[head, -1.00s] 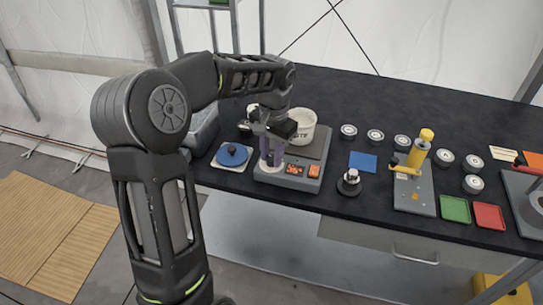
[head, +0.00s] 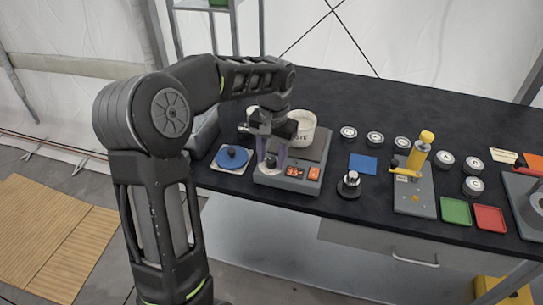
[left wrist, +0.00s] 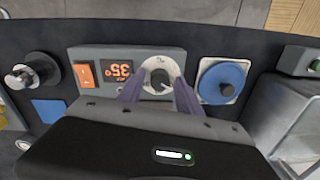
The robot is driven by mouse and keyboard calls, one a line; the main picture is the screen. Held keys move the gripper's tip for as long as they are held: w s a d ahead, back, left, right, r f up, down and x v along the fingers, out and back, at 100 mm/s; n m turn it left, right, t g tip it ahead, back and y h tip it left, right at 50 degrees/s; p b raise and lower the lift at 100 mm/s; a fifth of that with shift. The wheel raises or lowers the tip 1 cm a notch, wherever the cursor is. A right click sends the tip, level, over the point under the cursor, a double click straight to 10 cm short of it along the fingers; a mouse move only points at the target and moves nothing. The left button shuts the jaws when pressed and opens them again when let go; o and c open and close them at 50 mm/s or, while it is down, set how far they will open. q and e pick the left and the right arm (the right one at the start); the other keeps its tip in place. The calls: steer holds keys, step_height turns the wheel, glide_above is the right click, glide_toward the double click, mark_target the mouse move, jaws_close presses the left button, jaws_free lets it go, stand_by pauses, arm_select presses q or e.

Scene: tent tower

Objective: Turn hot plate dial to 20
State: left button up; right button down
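The hot plate (head: 300,184) stands near the table's front edge, with a white container (head: 301,125) on it. Its dial (left wrist: 160,77), a dark knob on a pale round face, is on the front panel. The orange digits on its display (left wrist: 121,69) look like 35, though small. The dial also shows in the head view (head: 270,166). My left gripper (head: 272,158) points down over the dial. Its purple fingers are open, one on each side of the knob, with visible gaps in the left wrist view (left wrist: 159,92). My right gripper is out of view.
An orange switch (head: 314,173) sits beside the display. A blue disc on a pale base (head: 232,157) is left of the hot plate. A dark knobbed object (head: 349,185) and a blue square (head: 362,163) are to the right. Bare table lies between them.

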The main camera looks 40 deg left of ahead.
mark_target(272, 161)
arm_select(q)
steer(key=shift+o, duration=0.5)
step_height(272, 161, up, 8)
steer(key=shift+d+f+b, duration=0.1)
steer(key=shift+d+b, duration=0.05)
steer(key=shift+b, duration=0.15)
stand_by(0.4)
